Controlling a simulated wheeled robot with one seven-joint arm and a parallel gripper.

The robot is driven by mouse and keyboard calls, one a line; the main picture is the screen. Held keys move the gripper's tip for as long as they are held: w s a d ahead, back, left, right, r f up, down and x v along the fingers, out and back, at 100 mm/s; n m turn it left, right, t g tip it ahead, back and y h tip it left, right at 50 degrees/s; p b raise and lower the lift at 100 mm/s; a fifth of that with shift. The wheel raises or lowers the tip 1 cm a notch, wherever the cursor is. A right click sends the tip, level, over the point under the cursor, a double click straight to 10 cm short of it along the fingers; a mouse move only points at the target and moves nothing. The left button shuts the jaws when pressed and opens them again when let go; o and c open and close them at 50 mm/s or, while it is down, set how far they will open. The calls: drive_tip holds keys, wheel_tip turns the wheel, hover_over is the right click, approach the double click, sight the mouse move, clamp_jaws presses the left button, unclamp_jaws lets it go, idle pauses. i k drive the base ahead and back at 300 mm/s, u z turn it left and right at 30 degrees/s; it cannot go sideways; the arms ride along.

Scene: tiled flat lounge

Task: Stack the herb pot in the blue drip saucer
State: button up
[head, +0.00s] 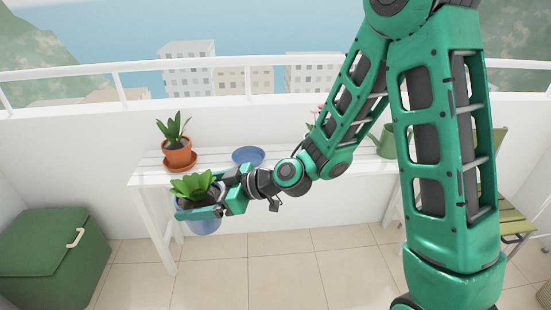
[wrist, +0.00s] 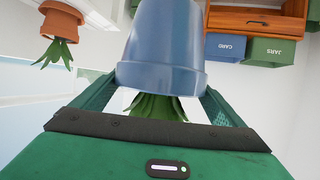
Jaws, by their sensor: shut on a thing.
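The herb pot, a blue pot (head: 204,226) with broad green leaves, is held in front of the white bench's near edge. My gripper (head: 196,209) is shut on it, with the fingers around its upper part. In the wrist view the blue pot (wrist: 165,45) appears upside down between the fingers, leaves below. The blue drip saucer (head: 248,156) lies on the bench, behind and to the right of the held pot. It looks empty.
A terracotta pot with a plant (head: 179,153) stands in a terracotta saucer on the bench, left of the blue saucer. A green watering can (head: 386,142) is farther right, partly behind my arm. A green storage box (head: 50,250) stands at left. Bins (wrist: 225,47) show in the wrist view.

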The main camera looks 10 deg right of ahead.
sight(249, 160)
drive_tip(key=z, duration=0.15)
drive_tip(key=i, duration=1)
drive_tip(key=z, duration=0.05)
